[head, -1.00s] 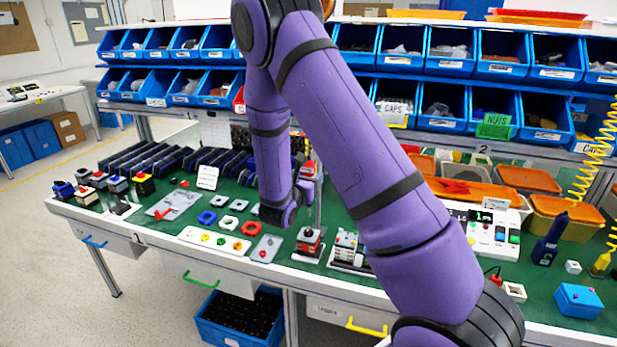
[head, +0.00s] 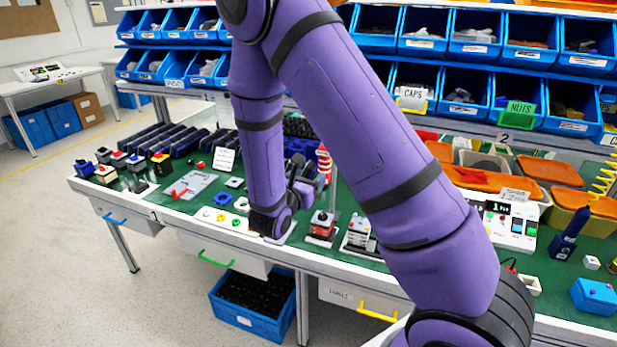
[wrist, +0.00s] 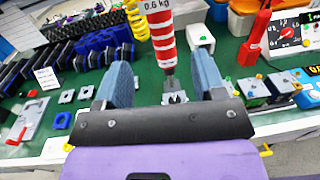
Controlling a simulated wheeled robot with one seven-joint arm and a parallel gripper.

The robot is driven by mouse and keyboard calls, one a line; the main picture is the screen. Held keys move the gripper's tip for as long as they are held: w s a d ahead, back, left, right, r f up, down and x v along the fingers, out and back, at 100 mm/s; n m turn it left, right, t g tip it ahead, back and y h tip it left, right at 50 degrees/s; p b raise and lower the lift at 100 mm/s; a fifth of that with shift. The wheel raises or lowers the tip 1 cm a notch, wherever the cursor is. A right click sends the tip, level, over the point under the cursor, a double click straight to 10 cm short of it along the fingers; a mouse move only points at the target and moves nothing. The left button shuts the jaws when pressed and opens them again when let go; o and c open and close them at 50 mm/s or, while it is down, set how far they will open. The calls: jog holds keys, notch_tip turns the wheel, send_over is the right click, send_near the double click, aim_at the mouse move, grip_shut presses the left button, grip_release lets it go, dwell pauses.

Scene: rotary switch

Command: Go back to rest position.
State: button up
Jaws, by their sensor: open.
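My gripper (wrist: 160,85) is open in the wrist view, its two blue-grey fingers apart with nothing held between them. It is above the front part of the green bench. In the head view my purple arm crosses the middle, and the gripper (head: 305,180) is partly hidden behind its wrist. Two small switch assemblies (head: 322,225) and (head: 359,235) stand on the bench just right of the wrist. A red-and-white striped tool marked 0.6 kg (wrist: 160,35) hangs beyond the fingers in the wrist view.
Blue parts bins (head: 465,90) line the rack behind. A grey plate with a red lever (head: 192,183) and several small switches (head: 105,165) lie to the left. A white box with a display (head: 510,225) stands right. A blue crate (head: 250,305) is under the bench.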

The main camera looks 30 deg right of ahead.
jog(key=s+d+r+m+g+y, duration=0.2)
jog(key=s+d+r+m+g, duration=0.1)
jog(key=s+r+m+g, duration=0.3)
jog(key=s+d+r+m+g+y, duration=0.1)
jog(key=s+d+r+m+g, duration=0.1)
jog(key=s+r+m+g, duration=0.45)
jog(key=s+a+r+m+t+y, duration=0.4)
jog(key=s+a+r+m+y, duration=0.1)
jog(key=s+m+y, duration=0.1)
jog(key=s+a+r+m+t+y, duration=0.4)
jog(key=s+a+r+m+y, duration=0.1)
jog(key=s, duration=0.4)
jog(key=shift+s+a+r+m+y, duration=0.15)
jog(key=shift+a+r+m+y, duration=0.1)
jog(key=shift+r+m+y, duration=0.3)
dwell(1.5)
